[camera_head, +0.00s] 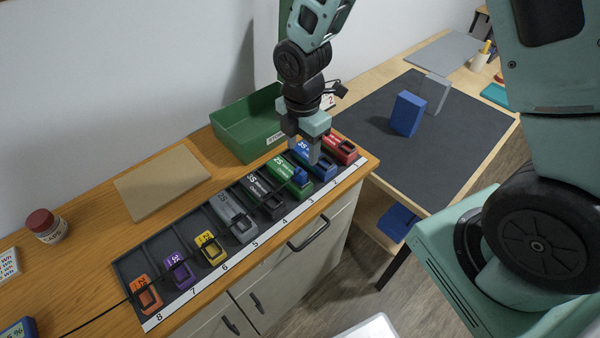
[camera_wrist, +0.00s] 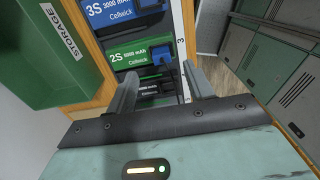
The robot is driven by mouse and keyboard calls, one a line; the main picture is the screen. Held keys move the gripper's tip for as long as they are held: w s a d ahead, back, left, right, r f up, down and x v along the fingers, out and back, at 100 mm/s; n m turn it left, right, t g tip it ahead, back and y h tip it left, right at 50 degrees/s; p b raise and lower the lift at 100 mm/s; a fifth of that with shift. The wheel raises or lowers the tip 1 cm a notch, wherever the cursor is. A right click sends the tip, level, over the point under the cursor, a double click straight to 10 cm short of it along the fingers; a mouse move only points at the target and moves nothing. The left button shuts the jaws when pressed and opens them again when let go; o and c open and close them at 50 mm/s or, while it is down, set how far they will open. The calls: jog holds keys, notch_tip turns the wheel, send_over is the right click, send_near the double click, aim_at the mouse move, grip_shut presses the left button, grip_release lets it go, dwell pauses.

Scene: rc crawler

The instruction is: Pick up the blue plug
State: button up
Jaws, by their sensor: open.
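A small blue plug (camera_wrist: 163,52) sits at the end of the green battery marked 2S (camera_wrist: 133,57) in the wrist view. In the head view the blue plug (camera_head: 300,176) shows on the green battery (camera_head: 287,174) in the rack, near slot 3. My gripper (camera_head: 308,155) points down over the rack, close to the blue battery marked 3S (camera_head: 318,164) and the green one. In the wrist view my gripper (camera_wrist: 158,75) is open, with nothing between its fingers. Its fingertips appear close to the plug; whether they touch anything cannot be told.
The rack (camera_head: 160,251) holds batteries of several colours in numbered slots. A green storage bin (camera_head: 237,128) stands right behind it, near my gripper. A cardboard-coloured board (camera_head: 160,182) and a red-lidded jar (camera_head: 46,226) lie left. A dark mat (camera_head: 440,155) with a blue block (camera_head: 407,113) is at right.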

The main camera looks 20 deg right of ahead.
aim_at(300, 171)
jog(key=shift+f, duration=0.7)
jog(key=shift+s+a+f+p, duration=0.2)
jog(key=shift+f+p, duration=0.4)
jog(key=shift+f, duration=0.35)
jog(key=shift+s+a+f+p, duration=0.15)
jog(key=shift+f+p, duration=0.4)
jog(key=shift+f, duration=0.4)
jog(key=shift+w+f, duration=0.15)
jog(key=shift+f, duration=0.65)
jog(key=c, duration=1.1)
jog(key=shift+c, duration=0.2)
jog(key=shift+r, duration=0.15)
